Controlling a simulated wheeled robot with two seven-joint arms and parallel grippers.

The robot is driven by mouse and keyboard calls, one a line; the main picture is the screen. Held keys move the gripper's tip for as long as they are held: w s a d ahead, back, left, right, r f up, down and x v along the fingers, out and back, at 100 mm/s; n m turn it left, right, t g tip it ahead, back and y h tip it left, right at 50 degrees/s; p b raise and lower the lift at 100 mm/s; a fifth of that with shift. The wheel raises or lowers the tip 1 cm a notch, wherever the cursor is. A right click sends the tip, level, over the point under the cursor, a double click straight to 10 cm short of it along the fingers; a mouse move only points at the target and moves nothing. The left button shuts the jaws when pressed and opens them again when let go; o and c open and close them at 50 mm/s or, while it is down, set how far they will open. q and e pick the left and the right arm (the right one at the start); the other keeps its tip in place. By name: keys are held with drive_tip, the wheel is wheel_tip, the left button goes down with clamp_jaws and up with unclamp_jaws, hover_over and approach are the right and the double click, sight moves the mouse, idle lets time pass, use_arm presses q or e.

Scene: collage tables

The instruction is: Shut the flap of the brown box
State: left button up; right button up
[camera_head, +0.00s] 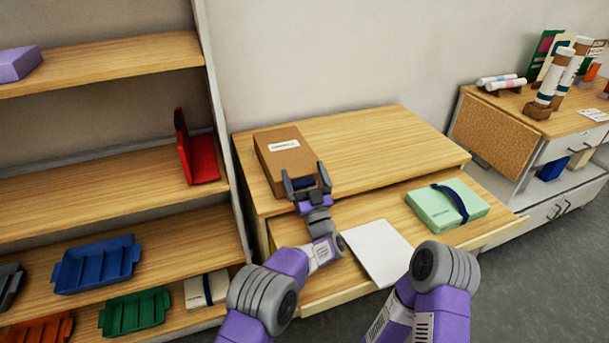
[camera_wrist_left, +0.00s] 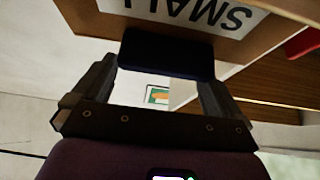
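The brown box (camera_head: 282,145) lies on the top of the wooden desk, near its left end, with a white label on its upper face. In the left wrist view, the box's brown panel (camera_wrist_left: 248,43) is close above my fingers, and the label (camera_wrist_left: 195,12) reads "SMALL" upside down. My left gripper (camera_head: 306,184) is at the box's front edge. A dark blue tab (camera_wrist_left: 165,53) sits between its two spread fingers; I cannot tell whether they press on it. The flap's exact position is unclear. My right gripper is not in view.
A lower desk surface holds a white sheet (camera_head: 378,252) and a mint green box (camera_head: 435,208) with a dark blue band. A shelf on the left holds a red holder (camera_head: 203,168) and blue and green trays (camera_head: 135,312). The desk top right of the brown box is clear.

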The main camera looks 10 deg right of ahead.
use_arm(q)
drive_tip(key=shift+r, duration=0.1)
wheel_tip(320, 180, up, 10)
drive_tip(key=p, duration=0.3)
